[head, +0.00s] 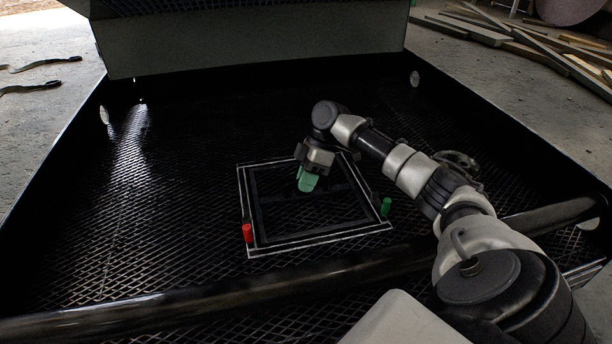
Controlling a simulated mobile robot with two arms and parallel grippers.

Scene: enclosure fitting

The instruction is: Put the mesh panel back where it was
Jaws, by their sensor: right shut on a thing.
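The mesh panel (256,208) shows as a dark, roughly square frame with a dark bar across it, low over the mesh floor. It sits within a white-lined square outline (318,240). Whether it is fully seated or slightly raised I cannot tell. My right gripper (307,184), with green fingertips, points down at the far part of the panel and is shut on it. The fingers hide the exact grip point. My left gripper is not in view.
A red peg (247,233) stands at the square's left and a green peg (386,206) at its right. The enclosure's black mesh floor (170,225) is clear around them. A thick black bar (200,303) crosses the front, and a grey box-like wall (250,48) stands behind.

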